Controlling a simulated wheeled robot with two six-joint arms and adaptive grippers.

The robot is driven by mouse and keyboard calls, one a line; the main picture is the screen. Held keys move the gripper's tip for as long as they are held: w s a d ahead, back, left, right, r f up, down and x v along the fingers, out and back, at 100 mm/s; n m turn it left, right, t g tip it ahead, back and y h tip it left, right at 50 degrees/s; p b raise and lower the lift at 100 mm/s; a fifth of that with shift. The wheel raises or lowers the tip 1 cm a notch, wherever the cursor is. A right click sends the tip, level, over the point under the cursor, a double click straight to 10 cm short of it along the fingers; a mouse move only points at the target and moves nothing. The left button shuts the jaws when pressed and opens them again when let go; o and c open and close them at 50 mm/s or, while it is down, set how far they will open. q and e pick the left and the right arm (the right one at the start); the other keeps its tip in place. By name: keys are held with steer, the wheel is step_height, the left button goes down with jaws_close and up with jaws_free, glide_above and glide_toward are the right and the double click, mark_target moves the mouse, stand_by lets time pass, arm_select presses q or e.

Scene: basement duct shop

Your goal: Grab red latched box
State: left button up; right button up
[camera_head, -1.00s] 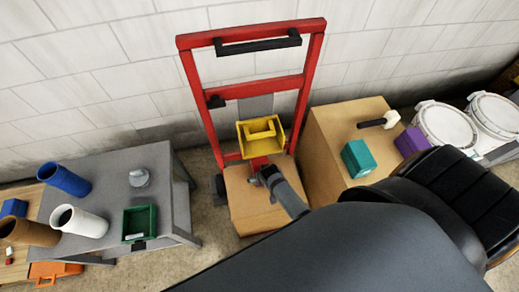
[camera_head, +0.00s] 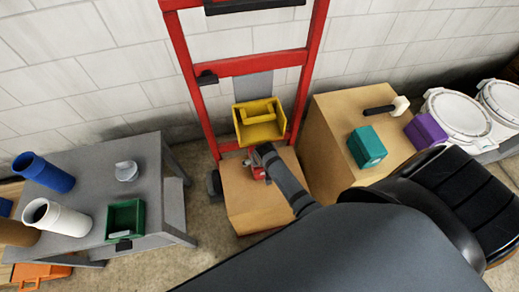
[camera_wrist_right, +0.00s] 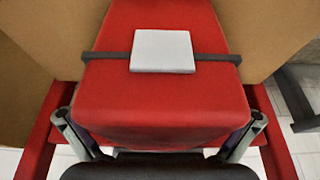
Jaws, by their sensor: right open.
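The red latched box shows large in the right wrist view (camera_wrist_right: 160,95), with a dark strap and a light grey latch plate across its top. In the head view only a small red part of it (camera_head: 257,172) shows on a cardboard carton (camera_head: 245,205), below a yellow bin (camera_head: 260,130). My right gripper (camera_wrist_right: 160,122) is open, with one finger on each side of the box's near end. I cannot tell whether the fingers touch it. In the head view my right gripper (camera_head: 263,160) covers most of the box. My left gripper is out of view.
A red hand truck (camera_head: 262,65) stands behind the carton. A taller carton (camera_head: 330,125) at right bears a teal box (camera_head: 366,147), with a purple box (camera_head: 425,131) beside it. A grey table (camera_head: 90,170) with tubes and a green bin (camera_head: 125,218) stands at left.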

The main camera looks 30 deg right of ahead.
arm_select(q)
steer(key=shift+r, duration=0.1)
arm_select(e)
steer(key=shift+s, duration=0.2)
steer(key=c, duration=1.4)
